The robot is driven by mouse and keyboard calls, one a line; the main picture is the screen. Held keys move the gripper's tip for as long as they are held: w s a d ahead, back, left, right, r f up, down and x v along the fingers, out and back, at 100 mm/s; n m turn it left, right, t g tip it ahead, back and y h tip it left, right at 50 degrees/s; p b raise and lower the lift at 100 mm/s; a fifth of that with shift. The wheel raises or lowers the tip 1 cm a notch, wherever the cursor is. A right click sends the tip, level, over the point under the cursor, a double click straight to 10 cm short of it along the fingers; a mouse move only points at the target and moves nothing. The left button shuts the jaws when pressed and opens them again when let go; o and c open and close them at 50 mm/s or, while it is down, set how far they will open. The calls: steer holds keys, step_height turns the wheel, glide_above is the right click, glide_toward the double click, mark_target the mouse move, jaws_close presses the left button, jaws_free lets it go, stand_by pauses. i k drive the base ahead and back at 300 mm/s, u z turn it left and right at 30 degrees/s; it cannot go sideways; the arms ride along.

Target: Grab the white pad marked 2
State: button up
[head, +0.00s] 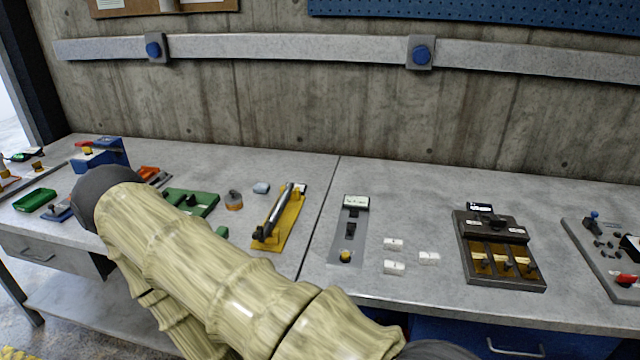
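Three small white pads lie close together on the grey bench, right of its seam: a back pad (393,244), a right pad (429,258) and a front pad (394,268). Each seems to carry a tiny dark mark, too small to read, so I cannot tell which is marked 2. All three lie apart from one another and uncovered.
A grey panel with a small display (355,203) stands left of the pads. A dark device with brown slots (497,250) is to their right. Bare bench lies behind and before the pads.

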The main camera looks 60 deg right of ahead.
mark_target(391, 268)
steer(key=u, duration=0.4)
steer(key=k, duration=1.05)
steer(key=z, duration=0.5)
